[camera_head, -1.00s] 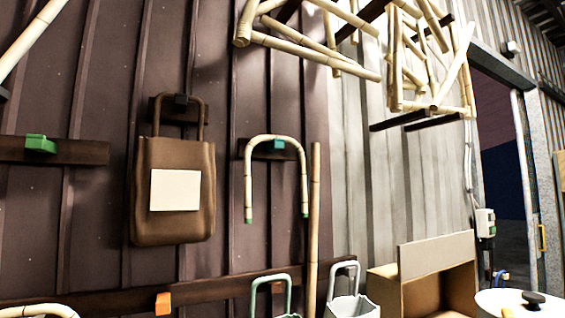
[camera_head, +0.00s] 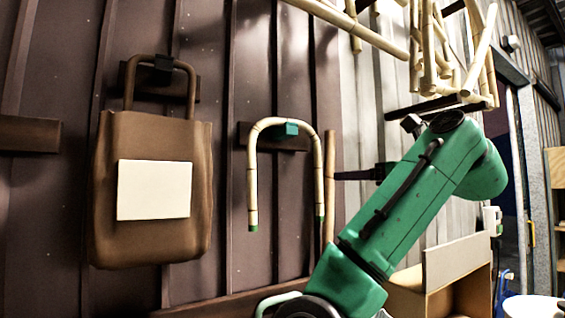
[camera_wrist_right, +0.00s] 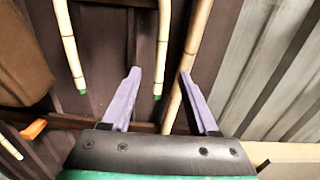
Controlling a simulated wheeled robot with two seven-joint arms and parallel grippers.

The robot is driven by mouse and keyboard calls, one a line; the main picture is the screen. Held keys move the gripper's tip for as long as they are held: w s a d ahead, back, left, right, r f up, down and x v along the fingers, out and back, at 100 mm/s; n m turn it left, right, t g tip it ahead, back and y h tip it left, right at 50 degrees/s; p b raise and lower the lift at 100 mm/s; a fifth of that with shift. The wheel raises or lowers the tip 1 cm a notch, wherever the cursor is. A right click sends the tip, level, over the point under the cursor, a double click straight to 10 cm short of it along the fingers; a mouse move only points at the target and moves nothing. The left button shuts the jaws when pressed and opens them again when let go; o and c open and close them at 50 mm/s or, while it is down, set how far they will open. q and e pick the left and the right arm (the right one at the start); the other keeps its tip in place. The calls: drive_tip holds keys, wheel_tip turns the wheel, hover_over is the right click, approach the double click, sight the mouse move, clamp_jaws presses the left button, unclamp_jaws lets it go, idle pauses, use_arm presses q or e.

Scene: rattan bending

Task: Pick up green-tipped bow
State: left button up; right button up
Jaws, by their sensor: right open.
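The green-tipped bow (camera_head: 251,180) is an upside-down U of pale cane with green ends. It hangs on a teal hook (camera_head: 285,130) on the wall. My right gripper (camera_head: 340,175) is right of the bow, pointing left, with its arm rising from the lower right. In the right wrist view, its two purple fingers (camera_wrist_right: 160,76) are apart and empty. The bow's right leg (camera_wrist_right: 163,50) appears between them, and the left leg (camera_wrist_right: 68,45) lies outside to the left. Whether the fingers are level with the leg in depth is unclear. My left gripper is out of view.
A tall cane pole (camera_head: 329,190) stands just right of the bow; in the right wrist view it passes by the right finger. A brown bag (camera_head: 150,240) hangs left. Cane frames (camera_head: 425,60) hang above right, and a cardboard box (camera_head: 455,262) stands lower right.

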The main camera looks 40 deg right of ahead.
sight(321, 175)
drive_tip(key=w+p, duration=0.1)
drive_tip(key=w, duration=0.1)
drive_tip(key=w+p, duration=0.1)
drive_tip(key=w, duration=0.2)
drive_tip(key=w+d+p, duration=0.1)
drive_tip(key=w, duration=0.1)
drive_tip(key=shift+w+r+p, duration=0.15)
drive_tip(key=shift+r+p, duration=0.15)
drive_tip(key=shift+p, duration=0.05)
drive_tip(key=w+p, duration=0.4)
drive_tip(key=shift+d+r, duration=0.25)
drive_tip(key=shift+d, duration=0.1)
drive_tip(key=shift+w+f, duration=0.1)
drive_tip(key=shift+w, duration=0.3)
drive_tip(key=shift+f, duration=0.2)
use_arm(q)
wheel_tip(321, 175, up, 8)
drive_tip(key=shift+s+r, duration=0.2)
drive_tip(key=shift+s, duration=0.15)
use_arm(e)
clamp_jaws()
